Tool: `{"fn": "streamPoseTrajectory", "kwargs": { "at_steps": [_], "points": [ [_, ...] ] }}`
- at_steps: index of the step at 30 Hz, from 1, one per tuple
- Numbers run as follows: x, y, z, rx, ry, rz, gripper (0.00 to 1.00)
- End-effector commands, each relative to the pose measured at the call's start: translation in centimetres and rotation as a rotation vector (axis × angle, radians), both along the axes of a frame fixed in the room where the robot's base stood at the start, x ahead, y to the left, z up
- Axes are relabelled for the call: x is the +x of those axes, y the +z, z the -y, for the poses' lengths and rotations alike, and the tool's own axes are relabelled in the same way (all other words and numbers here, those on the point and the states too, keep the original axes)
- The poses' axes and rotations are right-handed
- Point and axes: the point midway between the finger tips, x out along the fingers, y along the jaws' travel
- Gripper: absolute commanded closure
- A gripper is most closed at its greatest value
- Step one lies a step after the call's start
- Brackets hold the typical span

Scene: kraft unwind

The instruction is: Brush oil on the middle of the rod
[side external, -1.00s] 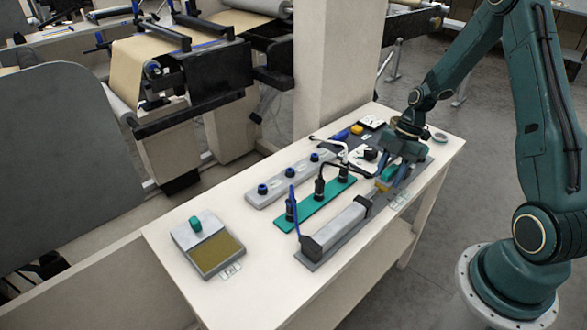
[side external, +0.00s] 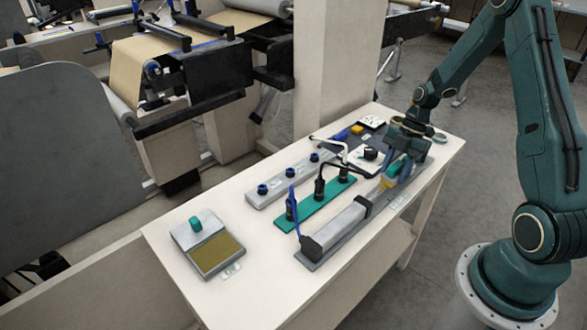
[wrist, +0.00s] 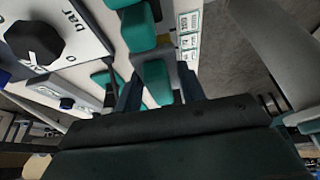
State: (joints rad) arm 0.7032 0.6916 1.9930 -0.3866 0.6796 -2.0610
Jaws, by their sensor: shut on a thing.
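A grey cylinder unit (side external: 335,227) lies along the front of the bench, with a dark collar at its right end. The rod, beyond that collar in the side view, is largely hidden by my gripper and too small to make out. My gripper (side external: 395,172) points down there, shut on a teal-handled brush. The brush's yellow end (side external: 387,184) shows low beside the unit's right part; I cannot tell whether it touches the rod. In the wrist view a teal block (wrist: 155,80) sits between the gripper fingers (wrist: 160,92), with another teal block (wrist: 137,27) above it.
A grey tray with an olive pad (side external: 217,254) and teal knob stands at the bench's left end. A teal strip with black fittings (side external: 315,205) and a grey strip with blue knobs (side external: 265,195) lie behind the cylinder. A white panel with a black knob (side external: 370,154) is close behind my gripper.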

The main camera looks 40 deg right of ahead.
Motion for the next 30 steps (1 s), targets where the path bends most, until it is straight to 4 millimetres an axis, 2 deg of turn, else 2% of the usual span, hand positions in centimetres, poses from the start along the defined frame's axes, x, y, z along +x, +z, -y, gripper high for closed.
{"fn": "streamPoseTrajectory", "kwargs": {
  "at_steps": [22,30],
  "points": [
    [0.1,5.1,0.0,0.001,0.002,0.004,0.79],
    [0.0,6.0,-0.1,0.002,0.002,0.002,0.79]
  ]
}}
